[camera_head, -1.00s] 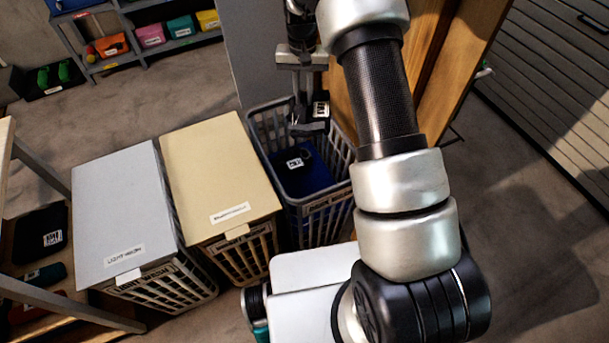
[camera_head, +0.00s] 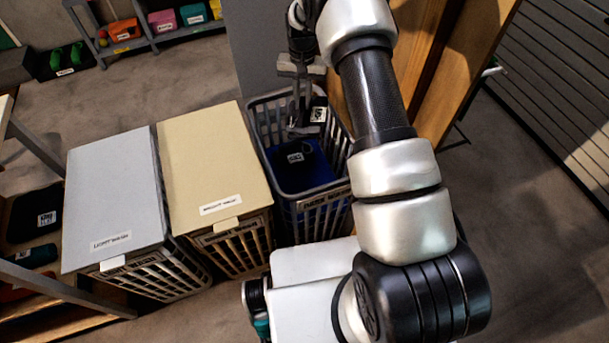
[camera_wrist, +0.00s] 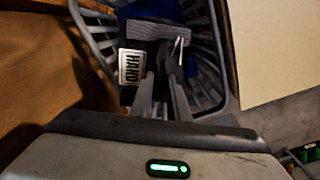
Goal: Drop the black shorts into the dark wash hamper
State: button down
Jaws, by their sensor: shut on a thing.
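The dark wash hamper (camera_head: 325,216) is a grey slatted basket with an open top, right of the two lidded hampers. My gripper (camera_head: 300,130) points down over its opening in the head view. The shorts (camera_head: 319,103) are partly hidden by the gripper in the head view. In the wrist view, the hamper's slatted walls (camera_wrist: 96,50) surround the held cloth. Blue cloth and a dark tagged item (camera_head: 295,152) lie inside.
A beige-lidded hamper (camera_head: 212,160) and a grey-lidded light wash hamper (camera_head: 115,195) stand to the left. A wooden panel (camera_head: 425,75) rises close behind my arm on the right. Shelves with coloured bins (camera_head: 160,20) stand at the back.

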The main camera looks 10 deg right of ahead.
notch_tip(320, 180, down, 2)
jog(key=shift+f+b, duration=0.2)
jog(key=shift+b, duration=0.15)
jog(key=c, duration=1.6)
grip_release()
notch_tip(320, 180, up, 18)
jog(key=shift+f+p, duration=0.25)
jog(key=shift+p, duration=0.85)
